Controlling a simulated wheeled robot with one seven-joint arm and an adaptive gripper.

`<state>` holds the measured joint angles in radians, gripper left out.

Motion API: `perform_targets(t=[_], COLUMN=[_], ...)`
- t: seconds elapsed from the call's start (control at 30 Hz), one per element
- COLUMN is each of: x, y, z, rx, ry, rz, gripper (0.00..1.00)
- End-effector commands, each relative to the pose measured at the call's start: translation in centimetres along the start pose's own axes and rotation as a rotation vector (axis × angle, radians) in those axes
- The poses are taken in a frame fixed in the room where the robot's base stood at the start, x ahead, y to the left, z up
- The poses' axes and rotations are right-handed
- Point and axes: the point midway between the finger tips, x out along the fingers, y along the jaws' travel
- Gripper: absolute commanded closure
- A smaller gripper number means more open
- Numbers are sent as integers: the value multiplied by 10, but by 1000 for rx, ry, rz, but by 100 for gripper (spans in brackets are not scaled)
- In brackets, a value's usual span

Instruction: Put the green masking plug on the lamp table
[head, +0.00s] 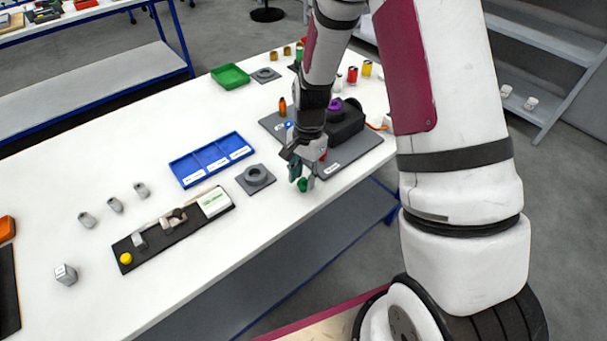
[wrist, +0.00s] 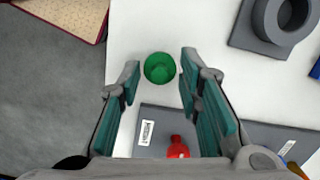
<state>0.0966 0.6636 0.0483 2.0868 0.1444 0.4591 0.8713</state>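The green masking plug (wrist: 159,68) is a small round green piece, seen from above in the wrist view. It also shows in the head view (head: 303,186) near the front edge of the white table (head: 225,225). My gripper (wrist: 160,76) points down with its teal-padded fingers open, one on each side of the plug. White table shows between the plug and each finger in the wrist view. In the head view my gripper (head: 302,176) is low and partly covers the plug. I cannot tell which surface is the lamp table.
A dark grey board (head: 350,157) with a red piece (wrist: 178,148) lies close by. A grey ring block (head: 257,179) and a blue tray (head: 211,160) are to the left. A black strip fixture (head: 152,240) lies further left. Bare table surrounds the plug.

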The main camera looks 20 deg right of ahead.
Motion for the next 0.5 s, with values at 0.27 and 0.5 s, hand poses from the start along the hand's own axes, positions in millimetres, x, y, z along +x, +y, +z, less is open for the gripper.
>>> perform_targets(t=[0.27,0.5], x=[-6,-42], y=[0,-2], z=[0,0], rx=[0,-2], ry=[1,4], rz=[-2,-5], gripper=[68,68])
